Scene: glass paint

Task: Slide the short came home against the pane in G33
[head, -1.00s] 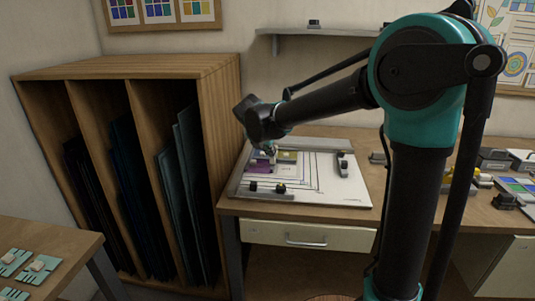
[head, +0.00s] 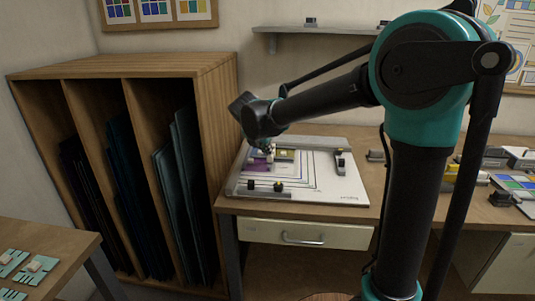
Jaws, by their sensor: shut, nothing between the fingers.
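The white layout board (head: 325,190) lies on the wooden bench, with dark lines drawn on it. Purple (head: 258,165) and pale yellow (head: 284,155) panes lie at its back left. My gripper (head: 268,155) is over this corner, small and partly hidden by my wrist, shut with nothing visible in it. The short came and the label G33 are too small to make out. I cannot tell whether the gripper touches a pane or a came.
Dark blocks with knobs (head: 278,186) stand along the board's front left edge. A grey and black block (head: 340,162) stands at its back right. A wooden rack (head: 216,130) of glass sheets rises close on the left. The board's front right is clear.

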